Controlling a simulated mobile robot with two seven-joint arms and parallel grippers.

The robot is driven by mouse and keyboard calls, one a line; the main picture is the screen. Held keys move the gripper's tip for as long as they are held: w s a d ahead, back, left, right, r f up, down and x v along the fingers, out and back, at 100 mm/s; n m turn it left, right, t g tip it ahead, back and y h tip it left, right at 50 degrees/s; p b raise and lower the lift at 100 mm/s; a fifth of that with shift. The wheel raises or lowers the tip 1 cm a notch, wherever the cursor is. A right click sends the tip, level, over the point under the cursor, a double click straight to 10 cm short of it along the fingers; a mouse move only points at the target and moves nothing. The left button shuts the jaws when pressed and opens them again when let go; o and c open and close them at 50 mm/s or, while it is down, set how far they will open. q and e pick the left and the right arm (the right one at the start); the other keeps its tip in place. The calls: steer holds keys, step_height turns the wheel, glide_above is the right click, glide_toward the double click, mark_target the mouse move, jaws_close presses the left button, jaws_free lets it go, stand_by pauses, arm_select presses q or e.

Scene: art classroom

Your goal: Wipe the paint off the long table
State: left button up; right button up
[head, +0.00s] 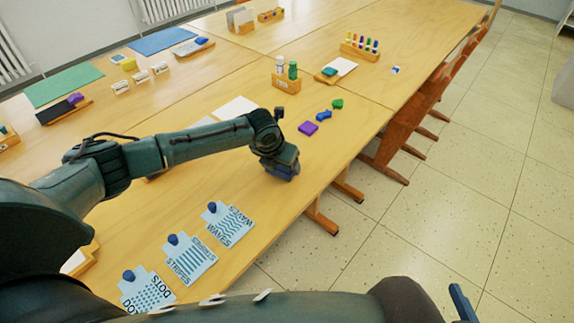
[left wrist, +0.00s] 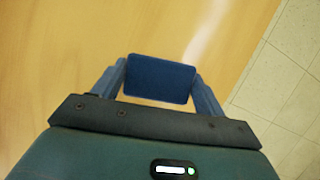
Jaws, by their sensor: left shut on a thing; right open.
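The long table (head: 256,206) is pale wood and runs away from me. My left gripper (head: 282,172) is over its right part, low near the surface. In the left wrist view it is shut on a dark blue block (left wrist: 160,80), with a finger on each side. Whether the block touches the table I cannot tell. I see no clear paint mark; a pale streak near the block may be glare. A blue finger of my right gripper (head: 462,302) shows at the lower right, off the table.
Cards with blue knobs, including a WAVES card (head: 229,224) and a STRIPES card (head: 189,260), lie near me. A wooden holder with bottles (head: 286,83) and a rack of colored tubes (head: 360,47) stand further off. Wooden chairs (head: 410,118) line the right edge.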

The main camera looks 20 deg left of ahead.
mark_target(300, 181)
arm_select(q)
steer(key=shift+w+a+f, duration=0.1)
steer(key=shift+w+a, duration=0.05)
steer(key=shift+a, duration=0.35)
steer(key=shift+w+a, duration=0.15)
steer(key=shift+a, duration=0.35)
steer(key=shift+r+p, duration=0.2)
steer(key=shift+p, duration=0.15)
steer(key=shift+s+d+p, duration=0.3)
steer(key=shift+d+p, duration=0.2)
steer(key=shift+d, duration=0.4)
steer(key=shift+s+d+f+p, duration=0.1)
steer(key=shift+s+d+p, duration=0.15)
steer(key=shift+d, duration=0.35)
steer(key=shift+s+d+r+p, duration=0.1)
steer(key=shift+s+d+p, duration=0.15)
steer(key=shift+d, duration=0.35)
steer(key=shift+s+d+f+p, duration=0.15)
steer(key=shift+d+p, duration=0.15)
steer(key=shift+d, duration=0.3)
steer(key=shift+s+d+p, duration=0.2)
steer(key=shift+d, duration=0.3)
steer(key=shift+s+d+p, duration=0.2)
steer(key=shift+d, duration=0.3)
steer(key=shift+s+d+f, duration=0.15)
steer(key=shift+f, duration=0.05)
step_height(300, 181, up, 6)
steer(key=p, duration=0.6)
steer(key=shift+r, duration=0.2)
steer(key=shift+f, duration=0.1)
